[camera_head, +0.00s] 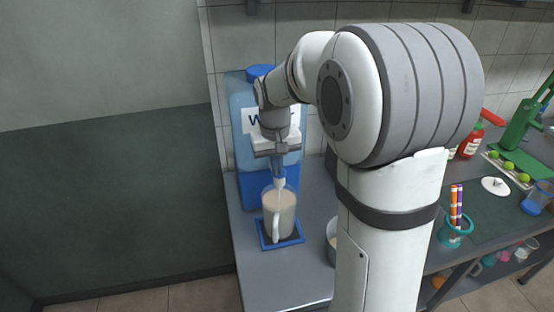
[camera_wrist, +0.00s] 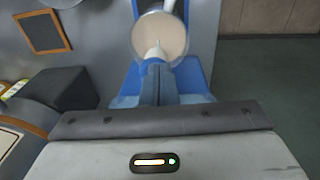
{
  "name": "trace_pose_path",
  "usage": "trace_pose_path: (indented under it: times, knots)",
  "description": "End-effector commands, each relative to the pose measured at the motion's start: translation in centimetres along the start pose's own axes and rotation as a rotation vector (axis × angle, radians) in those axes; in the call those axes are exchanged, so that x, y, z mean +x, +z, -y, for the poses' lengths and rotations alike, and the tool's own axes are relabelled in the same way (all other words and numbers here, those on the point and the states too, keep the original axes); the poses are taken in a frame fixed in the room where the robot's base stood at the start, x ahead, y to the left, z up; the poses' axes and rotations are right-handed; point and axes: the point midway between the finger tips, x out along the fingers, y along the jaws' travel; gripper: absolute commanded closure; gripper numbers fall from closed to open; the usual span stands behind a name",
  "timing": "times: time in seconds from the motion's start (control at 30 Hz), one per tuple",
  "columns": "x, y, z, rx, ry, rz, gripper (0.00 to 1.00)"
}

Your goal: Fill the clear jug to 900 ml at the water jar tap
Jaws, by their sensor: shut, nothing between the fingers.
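The blue water jar (camera_head: 240,125) stands at the back left of the counter on a blue stand (camera_head: 252,190), its label partly hidden by my arm. The clear jug (camera_head: 279,215) stands upright on a blue-edged mat below it, white handle toward the camera. It looks beige and cloudy inside, nearly to the rim; no scale marks are readable. In the wrist view the jug (camera_wrist: 160,36) shows as a round beige opening. My gripper (camera_head: 278,178) is shut and empty, pointing down just above the jug. A white tip, perhaps the tap, shows at the fingers (camera_wrist: 157,68); contact is unclear.
Farther right are a teal cup with striped sticks (camera_head: 455,230), a red bottle (camera_head: 471,140), limes on a tray and a green press (camera_head: 520,125). The counter's front left is clear.

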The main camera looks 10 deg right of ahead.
Motion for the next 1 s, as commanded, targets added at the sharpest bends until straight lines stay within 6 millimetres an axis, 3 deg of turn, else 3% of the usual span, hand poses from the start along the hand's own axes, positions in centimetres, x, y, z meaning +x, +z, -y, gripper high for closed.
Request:
trace_pose_path:
  times: [0.03, 0.57, 0.87, 1.0]
  knots:
    - [0.9, 0.5, 0.0, 0.000, 0.001, 0.021, 1.00]
    - [0.1, 0.4, 0.0, 0.000, 0.001, 0.019, 1.00]
    - [-5.3, 0.2, 0.0, 0.001, 0.000, -0.002, 1.00]
    - [-8.7, 0.1, 0.0, 0.001, 0.000, -0.004, 1.00]
